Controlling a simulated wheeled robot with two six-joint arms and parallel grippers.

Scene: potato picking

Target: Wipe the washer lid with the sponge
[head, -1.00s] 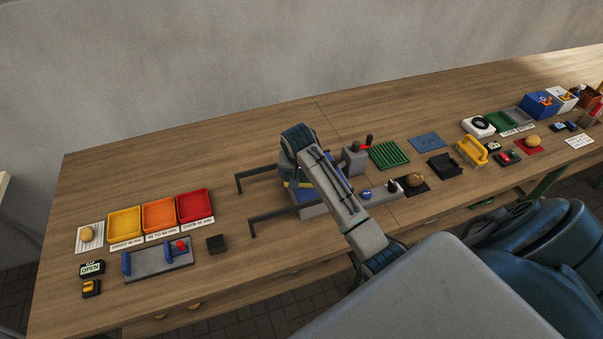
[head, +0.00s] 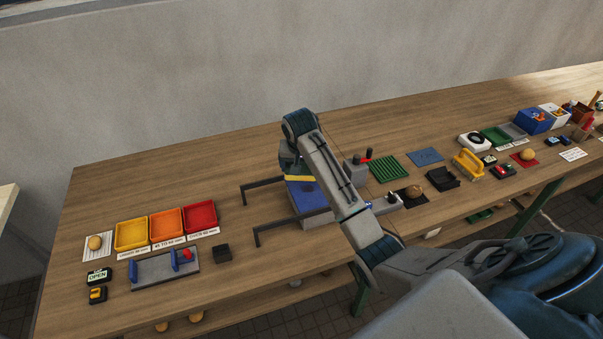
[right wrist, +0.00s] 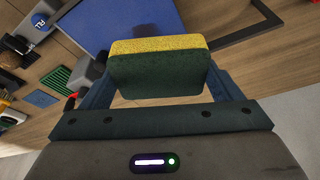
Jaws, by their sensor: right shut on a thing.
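The sponge (right wrist: 158,70), yellow on one face and dark green on the other, is held between the fingers of my right gripper (right wrist: 160,88). In the head view the sponge is a small yellow strip (head: 300,178) below the end of my right arm. The washer has a blue lid (head: 309,198), partly hidden behind my right arm; the lid also shows in the right wrist view (right wrist: 108,24), beyond the sponge. The sponge is over or beside the lid's far part; I cannot tell whether they touch. My left gripper is not in view.
Two dark rails (head: 262,189) flank the washer's left side. A grey block with a red-tipped lever (head: 358,166) stands right behind it. Yellow, orange and red trays (head: 201,216) sit to the left. A green ribbed mat (head: 389,167) lies to the right. Bare table lies behind the washer.

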